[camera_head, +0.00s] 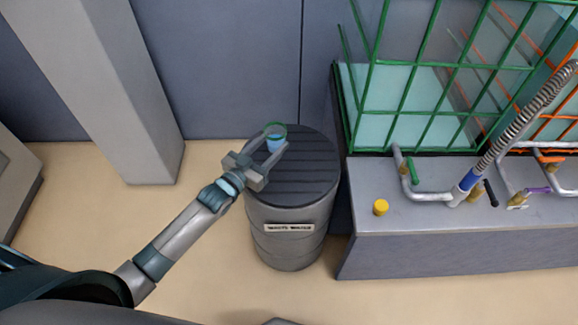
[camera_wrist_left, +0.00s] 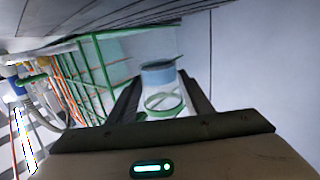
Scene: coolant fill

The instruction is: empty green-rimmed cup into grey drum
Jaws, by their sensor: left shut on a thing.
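A small clear cup with a green rim (camera_head: 276,129) is between the fingers of my left gripper (camera_head: 277,139), which is shut on it. Blue shows inside the cup below the rim. In the left wrist view the cup (camera_wrist_left: 161,88) sits between the two dark fingers, with its green rim toward the camera and a blue band beyond. The grey drum (camera_head: 290,248) stands upright, with a dark ribbed top and a "WASTE WATER" label. The cup appears over the far left part of the drum top; its height above it is unclear. My right gripper is out of view.
A grey bench (camera_head: 440,241) right of the drum carries a green wire cage (camera_head: 405,63), pipes, a coiled hose (camera_head: 522,108) and a yellow cap (camera_head: 381,207). A pale pillar (camera_head: 107,92) stands at the left. The floor left of the drum is clear.

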